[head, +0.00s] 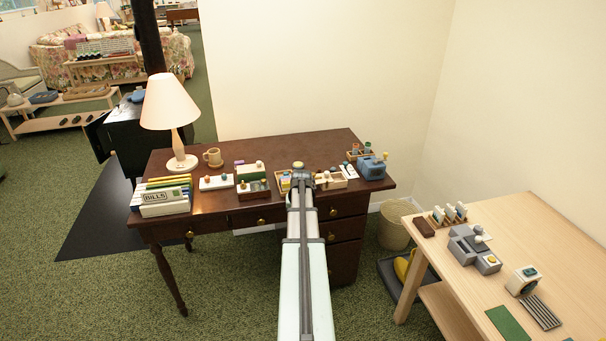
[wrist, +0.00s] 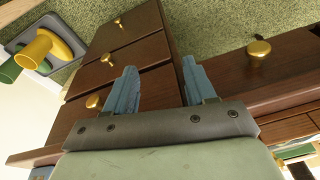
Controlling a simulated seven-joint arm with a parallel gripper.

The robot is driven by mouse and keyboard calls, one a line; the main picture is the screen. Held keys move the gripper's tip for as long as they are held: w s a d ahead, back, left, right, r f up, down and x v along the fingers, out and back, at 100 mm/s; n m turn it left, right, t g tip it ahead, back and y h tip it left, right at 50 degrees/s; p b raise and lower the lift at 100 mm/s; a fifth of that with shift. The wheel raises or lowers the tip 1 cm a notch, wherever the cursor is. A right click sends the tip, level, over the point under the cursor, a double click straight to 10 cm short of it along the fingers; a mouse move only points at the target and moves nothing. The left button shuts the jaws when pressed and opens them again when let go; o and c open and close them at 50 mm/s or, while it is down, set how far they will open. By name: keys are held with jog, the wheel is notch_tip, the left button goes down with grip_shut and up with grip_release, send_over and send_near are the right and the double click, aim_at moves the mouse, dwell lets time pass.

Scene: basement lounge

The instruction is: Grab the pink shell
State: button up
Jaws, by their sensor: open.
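I cannot make out a pink shell for certain in either view; the small items on the dark desk (head: 220,222) are too small to tell apart, and my arm hides part of the desk. My gripper (wrist: 158,82) shows in the wrist view with its two blue-grey fingers apart and nothing between them. Brown drawer fronts (wrist: 140,57) with brass knobs lie beyond the fingers. In the head view, my arm reaches to the desk, and its far end is among the small trays there.
A lamp (head: 170,108), a mug (head: 213,157) and a bills box (head: 163,198) stand on the desk's left. A blue container (head: 371,169) stands at its right. A light wood table (head: 546,222) holds several items.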

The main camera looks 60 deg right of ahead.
jog(key=shift+t+h, duration=0.5)
jog(key=shift+h, duration=0.1)
jog(key=d+r, duration=1.2)
jog(key=d, duration=0.1)
jog(key=shift+w, duration=0.25)
jog(key=shift+n+t, duration=0.3)
jog(key=shift+n, duration=0.1)
jog(key=w+d+r, duration=0.1)
jog(key=d+r, duration=0.2)
jog(key=w+d+r, duration=0.1)
jog(key=r, duration=0.1)
jog(key=shift+w+d, duration=0.15)
jog(key=shift+w, duration=0.2)
jog(key=w+d+f+n, duration=0.1)
jog(key=w+f, duration=0.1)
jog(key=w+d+f+n, duration=0.1)
jog(key=w+f+n, duration=0.1)
jog(key=w+d+f+n, duration=0.2)
jog(key=f, duration=0.1)
jog(key=shift+f+t+y, duration=0.1)
jog(key=shift+t+y, duration=0.2)
jog(key=shift+y, duration=0.1)
jog(key=shift+d+x, duration=0.15)
jog(key=shift+x, duration=1.2)
jog(key=shift+d+x, duration=0.15)
jog(key=shift+x, duration=1.2)
jog(key=shift+w, duration=0.15)
grip_shut()
